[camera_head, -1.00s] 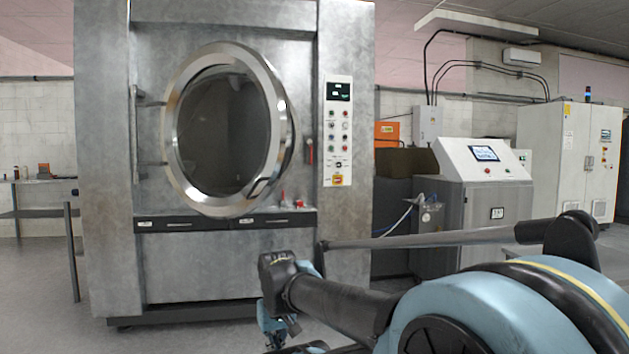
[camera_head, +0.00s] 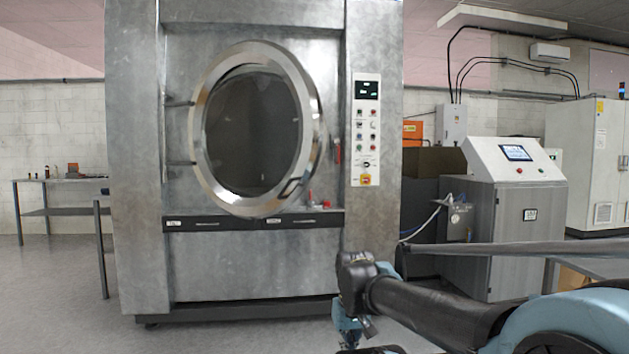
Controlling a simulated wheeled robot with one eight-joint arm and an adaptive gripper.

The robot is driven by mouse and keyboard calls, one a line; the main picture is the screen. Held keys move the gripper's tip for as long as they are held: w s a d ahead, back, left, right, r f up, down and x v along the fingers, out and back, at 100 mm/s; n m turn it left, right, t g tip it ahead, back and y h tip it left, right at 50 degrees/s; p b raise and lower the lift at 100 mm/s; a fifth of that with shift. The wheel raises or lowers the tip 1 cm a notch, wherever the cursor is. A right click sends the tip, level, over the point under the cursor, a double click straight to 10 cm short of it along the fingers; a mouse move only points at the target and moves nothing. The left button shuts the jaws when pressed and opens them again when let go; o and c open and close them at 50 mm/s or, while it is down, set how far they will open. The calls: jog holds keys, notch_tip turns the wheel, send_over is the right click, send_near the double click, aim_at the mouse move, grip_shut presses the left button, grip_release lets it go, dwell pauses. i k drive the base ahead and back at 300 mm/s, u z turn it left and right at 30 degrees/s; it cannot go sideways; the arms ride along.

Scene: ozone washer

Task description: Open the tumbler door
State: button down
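The tumbler door (camera_head: 302,92) is a round, polished metal ring with dark glass on the front of a large grey steel washer (camera_head: 372,215). Hinge bars show at its left side, and a handle-like piece (camera_head: 293,188) sits at its lower right rim. The right side of the ring stands out from the front panel; I cannot tell whether it is latched. My gripper (camera_head: 349,332) is low at the bottom edge of the picture, below and right of the door and well apart from it. Its fingertips are too small and partly cut off to read.
A control panel (camera_head: 366,130) with buttons is right of the door. A red lever (camera_head: 337,152) is between them. A grey console (camera_head: 515,215) with a screen stands at the right, and a table (camera_head: 60,211) at the left. Floor is open at the front left (camera_head: 70,300).

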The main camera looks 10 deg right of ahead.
aim_at(300, 81)
jog(key=i, duration=1)
